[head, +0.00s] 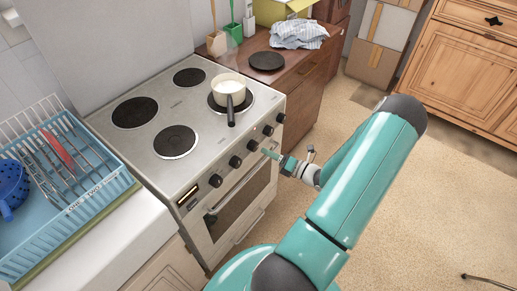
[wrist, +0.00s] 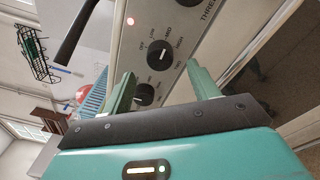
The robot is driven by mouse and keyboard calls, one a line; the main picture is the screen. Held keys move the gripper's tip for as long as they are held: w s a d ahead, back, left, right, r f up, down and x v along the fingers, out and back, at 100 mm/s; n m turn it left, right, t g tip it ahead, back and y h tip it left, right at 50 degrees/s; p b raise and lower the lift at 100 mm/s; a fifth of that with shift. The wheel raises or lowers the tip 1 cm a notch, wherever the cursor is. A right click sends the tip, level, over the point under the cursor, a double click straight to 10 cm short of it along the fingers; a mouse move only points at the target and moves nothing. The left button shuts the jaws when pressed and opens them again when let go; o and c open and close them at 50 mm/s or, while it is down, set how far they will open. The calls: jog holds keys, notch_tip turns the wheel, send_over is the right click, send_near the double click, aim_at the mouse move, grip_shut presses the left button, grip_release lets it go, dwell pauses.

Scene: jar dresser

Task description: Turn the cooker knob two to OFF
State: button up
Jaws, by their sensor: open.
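The cooker (head: 205,150) has a row of dark round knobs along its front edge. My gripper (head: 269,153) is open and empty in front of the knob row. In the wrist view its fingertips (wrist: 160,69) frame the space just below that knob, apart from it. Another knob (wrist: 145,93) shows between the fingers.
A red light (wrist: 130,21) glows on the panel. The oven handle (head: 235,190) runs below the knobs.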

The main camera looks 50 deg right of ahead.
aim_at(256, 147)
jog(key=w, duration=0.3)
jog(key=w+a, duration=0.1)
jog(key=w, duration=0.1)
jog(key=shift+w, duration=0.15)
jog(key=shift+c, duration=0.2)
jog(key=c, duration=0.9)
